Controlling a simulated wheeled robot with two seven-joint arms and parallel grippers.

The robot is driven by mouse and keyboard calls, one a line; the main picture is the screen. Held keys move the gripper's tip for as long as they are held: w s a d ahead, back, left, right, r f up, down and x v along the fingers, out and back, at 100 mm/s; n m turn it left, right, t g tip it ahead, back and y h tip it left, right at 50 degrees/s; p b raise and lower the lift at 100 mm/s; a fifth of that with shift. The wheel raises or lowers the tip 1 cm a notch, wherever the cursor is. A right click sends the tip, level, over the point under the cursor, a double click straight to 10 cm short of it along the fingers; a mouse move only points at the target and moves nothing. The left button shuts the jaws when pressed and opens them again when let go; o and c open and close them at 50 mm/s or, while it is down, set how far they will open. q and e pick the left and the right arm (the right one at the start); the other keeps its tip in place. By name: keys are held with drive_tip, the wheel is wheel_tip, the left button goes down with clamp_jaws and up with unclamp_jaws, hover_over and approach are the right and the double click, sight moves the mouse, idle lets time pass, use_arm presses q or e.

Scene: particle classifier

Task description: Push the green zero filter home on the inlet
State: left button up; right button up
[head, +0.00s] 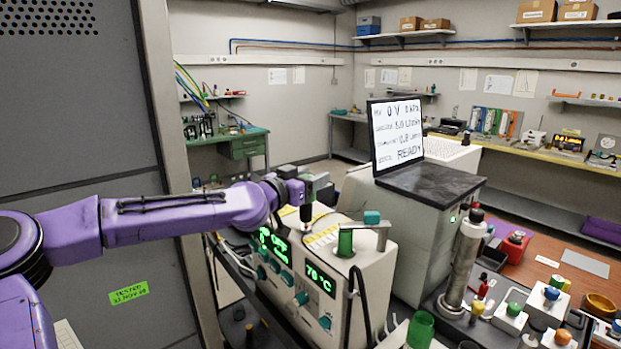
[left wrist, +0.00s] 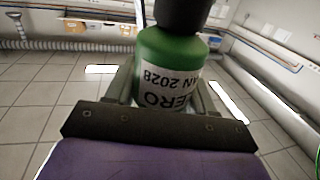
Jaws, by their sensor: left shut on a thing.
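In the head view the gripper mostly hides the filter; a short dark piece (head: 306,213) shows below the jaws, above the instrument's top. I cannot tell whether it touches anything. I cannot make out the inlet for certain. My right gripper is out of view.
A green cylinder (head: 345,243) stands on the instrument under a grey arm with a teal knob (head: 372,217). A black-topped cabinet with a "READY" screen (head: 397,132) stands behind. A metal column (head: 464,262) and a green cup (head: 420,329) are to the right.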

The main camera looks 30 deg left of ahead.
use_arm(q)
drive_tip(key=shift+f+b, duration=0.75)
drive_tip(key=shift+f, duration=0.05)
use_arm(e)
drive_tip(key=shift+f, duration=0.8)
use_arm(q)
drive_tip(key=shift+f+b, duration=0.3)
drive_tip(key=shift+f, duration=0.05)
drive_tip(key=o, duration=1.1)
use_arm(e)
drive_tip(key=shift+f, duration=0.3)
use_arm(q)
drive_tip(key=shift+o, duration=0.2)
